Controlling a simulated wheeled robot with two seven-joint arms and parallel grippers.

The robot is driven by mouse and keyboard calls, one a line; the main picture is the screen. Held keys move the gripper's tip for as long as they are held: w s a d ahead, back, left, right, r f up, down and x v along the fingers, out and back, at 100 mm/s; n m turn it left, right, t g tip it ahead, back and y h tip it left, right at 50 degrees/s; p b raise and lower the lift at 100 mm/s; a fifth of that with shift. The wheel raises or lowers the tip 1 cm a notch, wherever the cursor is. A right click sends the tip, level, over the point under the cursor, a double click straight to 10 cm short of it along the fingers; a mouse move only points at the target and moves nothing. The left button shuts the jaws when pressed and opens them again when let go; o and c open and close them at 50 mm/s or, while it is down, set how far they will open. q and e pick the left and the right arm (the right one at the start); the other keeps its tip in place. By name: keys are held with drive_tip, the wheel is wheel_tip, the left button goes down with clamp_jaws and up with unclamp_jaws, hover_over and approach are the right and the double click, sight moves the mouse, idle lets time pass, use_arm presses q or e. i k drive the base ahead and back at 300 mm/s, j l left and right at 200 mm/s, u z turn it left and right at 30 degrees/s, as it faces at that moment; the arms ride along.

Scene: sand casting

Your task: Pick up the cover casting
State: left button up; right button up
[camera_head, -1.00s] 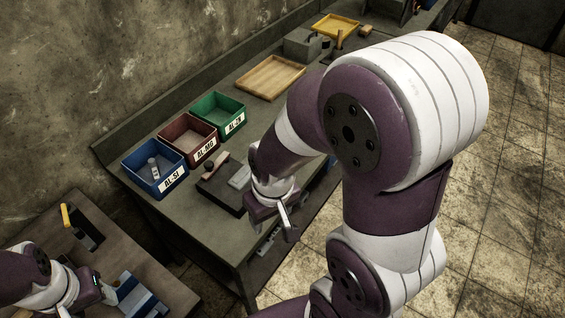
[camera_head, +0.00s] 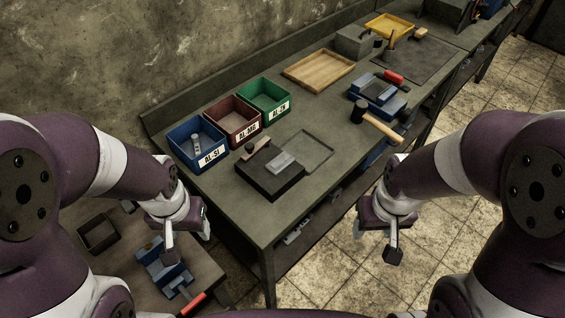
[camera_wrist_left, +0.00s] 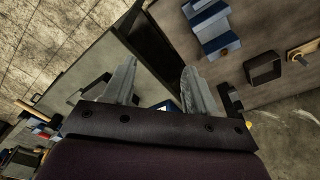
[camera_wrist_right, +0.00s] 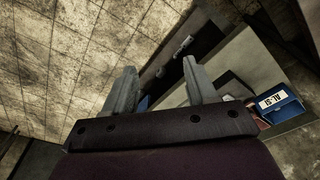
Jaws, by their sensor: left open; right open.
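No part is labelled as the cover casting, so I cannot tell for sure which it is. A light grey flat piece (camera_head: 281,162) lies on a dark block (camera_head: 270,184) near the bench's front edge in the head view. A small grey metal piece (camera_head: 197,144) stands in the blue AL-SI bin (camera_head: 211,163). My left gripper (camera_head: 188,240) is open and empty, left of the bench's front corner. My right gripper (camera_head: 375,243) is open and empty over the floor, right of the bench. Both wrist views show bare, parted fingers.
The red (camera_head: 246,133) and green (camera_head: 279,107) bins stand beside the blue one. A wooden tray (camera_head: 318,86), a blue vise (camera_head: 378,94) and a hammer (camera_head: 380,126) are farther back. A lower table at left holds another blue vise (camera_head: 165,274).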

sight(280, 164)
drive_tip(key=i+l+u, duration=0.2)
drive_tip(key=l, duration=0.4)
drive_tip(key=l+u, duration=0.2)
drive_tip(key=l, duration=0.45)
drive_tip(key=i+l+u, duration=0.2)
drive_tip(key=l, duration=0.45)
drive_tip(key=i+l+u, duration=0.25)
drive_tip(key=i, duration=0.2)
drive_tip(key=i+l+u, duration=0.2)
drive_tip(key=i, duration=0.25)
